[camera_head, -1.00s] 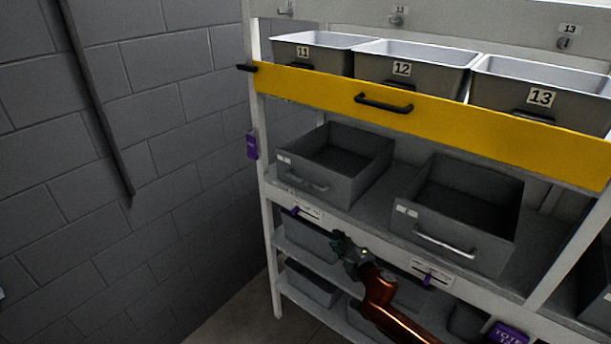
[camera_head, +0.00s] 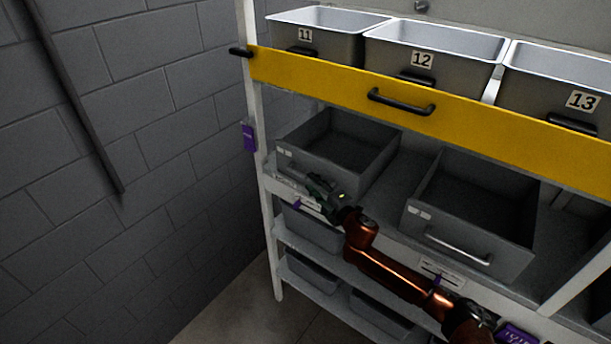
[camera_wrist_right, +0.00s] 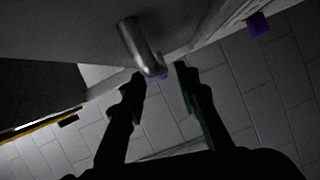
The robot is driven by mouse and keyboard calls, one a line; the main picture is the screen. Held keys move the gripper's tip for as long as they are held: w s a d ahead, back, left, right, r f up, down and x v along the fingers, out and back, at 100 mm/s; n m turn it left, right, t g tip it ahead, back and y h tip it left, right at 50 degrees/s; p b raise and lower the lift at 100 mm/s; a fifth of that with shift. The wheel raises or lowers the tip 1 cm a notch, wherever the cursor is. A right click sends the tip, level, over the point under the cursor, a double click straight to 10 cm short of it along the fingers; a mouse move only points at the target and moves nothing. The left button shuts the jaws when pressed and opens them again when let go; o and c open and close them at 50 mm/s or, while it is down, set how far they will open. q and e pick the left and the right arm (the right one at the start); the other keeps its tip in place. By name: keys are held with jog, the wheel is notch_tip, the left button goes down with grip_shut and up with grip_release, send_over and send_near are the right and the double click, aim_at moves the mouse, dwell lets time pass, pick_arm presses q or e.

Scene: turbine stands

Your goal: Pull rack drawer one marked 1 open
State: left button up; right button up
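The left grey drawer (camera_head: 350,140), open-topped and empty, sits on the rack's middle shelf. Small white labels mark its front, but their digits are too small to read, so I cannot confirm which is 1. In the right wrist view a metal bar handle (camera_wrist_right: 138,46) points down to the gap between the fingertips of my right gripper (camera_wrist_right: 160,72). The fingers are apart, with no clear grip on the handle. My left gripper is not in view.
A second grey drawer (camera_head: 480,198) with a bar handle stands to the right. A yellow bar (camera_head: 330,78) with a black handle crosses above, under bins 11, 12 and 13. A block wall (camera_head: 160,130) is at left. Lower shelves hold more bins.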

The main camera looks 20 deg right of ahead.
aim_at(307, 178)
jog(key=x, duration=0.2)
jog(key=shift+w+d, duration=0.1)
jog(key=shift+w, duration=0.3)
jog(key=shift+p+x, duration=0.35)
jog(key=shift+x, duration=0.5)
jog(key=shift+f, duration=0.1)
jog(key=c, duration=0.6)
jog(key=shift+c, duration=0.9)
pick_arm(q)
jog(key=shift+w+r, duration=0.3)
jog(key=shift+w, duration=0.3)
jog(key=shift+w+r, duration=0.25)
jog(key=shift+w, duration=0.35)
pick_arm(e)
grip_shut()
